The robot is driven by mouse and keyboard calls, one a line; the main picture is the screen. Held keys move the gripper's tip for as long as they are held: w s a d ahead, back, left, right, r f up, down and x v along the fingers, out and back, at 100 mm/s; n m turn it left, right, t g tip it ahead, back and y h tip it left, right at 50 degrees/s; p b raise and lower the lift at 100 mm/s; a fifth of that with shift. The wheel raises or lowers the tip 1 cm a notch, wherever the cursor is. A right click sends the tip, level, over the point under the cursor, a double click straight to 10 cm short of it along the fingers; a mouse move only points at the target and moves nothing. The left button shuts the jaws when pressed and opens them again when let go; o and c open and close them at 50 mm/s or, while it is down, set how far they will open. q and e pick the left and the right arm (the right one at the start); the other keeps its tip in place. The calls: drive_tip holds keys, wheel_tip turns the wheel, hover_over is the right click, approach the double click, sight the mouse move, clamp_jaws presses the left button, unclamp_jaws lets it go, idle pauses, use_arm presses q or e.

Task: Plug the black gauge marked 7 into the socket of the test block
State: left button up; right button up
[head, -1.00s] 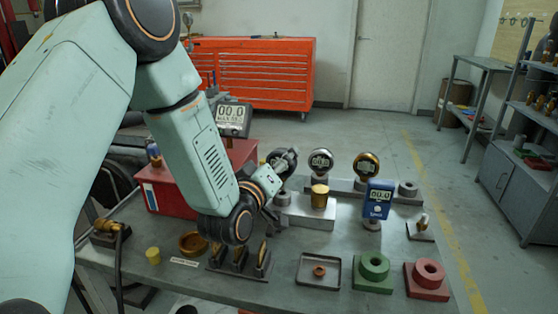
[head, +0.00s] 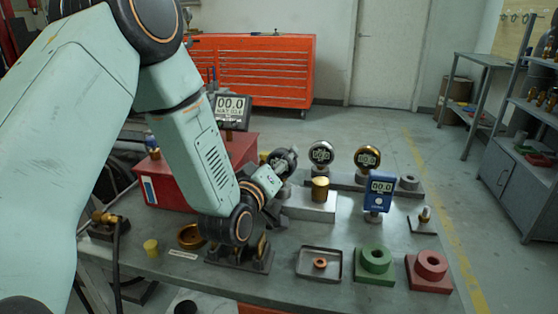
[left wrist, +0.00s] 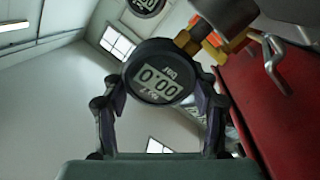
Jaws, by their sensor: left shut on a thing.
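My left gripper (head: 272,180) is shut on a black round gauge (head: 282,160). The test block seems to be the light metal block (head: 305,206) with a brass round piece (head: 320,189) on top, just right of my gripper. My right gripper is not in view.
Another black gauge (head: 320,153) and a brass-rimmed gauge (head: 367,160) stand along a back rail (head: 345,182). A blue gauge (head: 380,190) stands on the right. A tray (head: 309,272), a green block (head: 373,279) and a red block (head: 432,284) line the front. A red box (head: 175,190) is behind my arm.

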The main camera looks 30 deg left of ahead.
use_arm(q)
drive_tip(key=shift+f+b, duration=0.45)
drive_tip(key=shift+f, duration=0.2)
drive_tip(key=o, duration=1.4)
wheel_tip(320, 180, up, 10)
drive_tip(key=shift+f, duration=0.15)
wheel_tip(320, 180, down, 10)
drive_tip(key=shift+r, duration=0.2)
drive_tip(key=shift+r+p, duration=0.3)
